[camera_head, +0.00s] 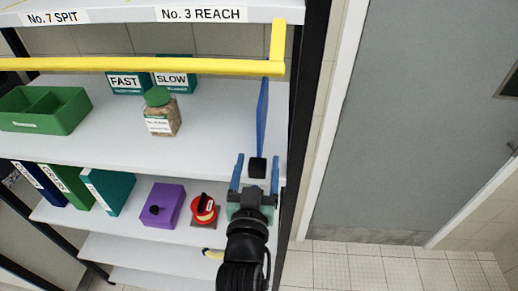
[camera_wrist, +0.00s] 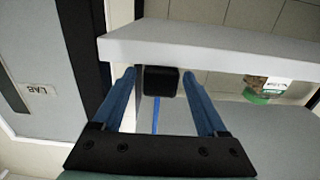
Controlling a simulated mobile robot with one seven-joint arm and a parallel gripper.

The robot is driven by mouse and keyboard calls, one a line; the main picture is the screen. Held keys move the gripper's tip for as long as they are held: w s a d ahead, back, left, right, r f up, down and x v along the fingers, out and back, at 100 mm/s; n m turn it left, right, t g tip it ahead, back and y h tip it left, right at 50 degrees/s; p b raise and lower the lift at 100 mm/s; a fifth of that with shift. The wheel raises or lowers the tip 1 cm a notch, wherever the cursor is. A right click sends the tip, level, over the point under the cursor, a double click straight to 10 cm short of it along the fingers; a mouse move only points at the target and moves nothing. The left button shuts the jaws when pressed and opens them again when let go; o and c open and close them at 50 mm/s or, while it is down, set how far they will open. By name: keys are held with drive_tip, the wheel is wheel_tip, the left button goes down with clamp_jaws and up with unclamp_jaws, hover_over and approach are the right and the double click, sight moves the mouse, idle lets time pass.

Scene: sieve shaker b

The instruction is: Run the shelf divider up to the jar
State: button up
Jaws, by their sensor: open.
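The shelf divider is a thin upright blue panel (camera_head: 263,112) with a black block-shaped grip (camera_head: 257,168) at its front end. It stands near the right end of the upper shelf. The jar (camera_head: 162,116), with a green lid and brown contents, stands well to its left on that shelf; it also shows upside down in the wrist view (camera_wrist: 262,90). My gripper (camera_head: 257,160) is open at the shelf's front edge. In the wrist view the black grip (camera_wrist: 160,80) appears between my fingertips; I cannot tell whether they touch it.
A yellow rail (camera_head: 140,66) runs above the shelf front. A green bin (camera_head: 45,112) stands left of the jar, and teal FAST and SLOW boxes behind it. Below are binders, a purple box (camera_head: 160,205) and a red knob (camera_head: 204,208). Shelf between jar and divider is clear.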

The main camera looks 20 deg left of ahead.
drive_tip(key=shift+x, duration=1.5)
clamp_jaws()
idle(0.4)
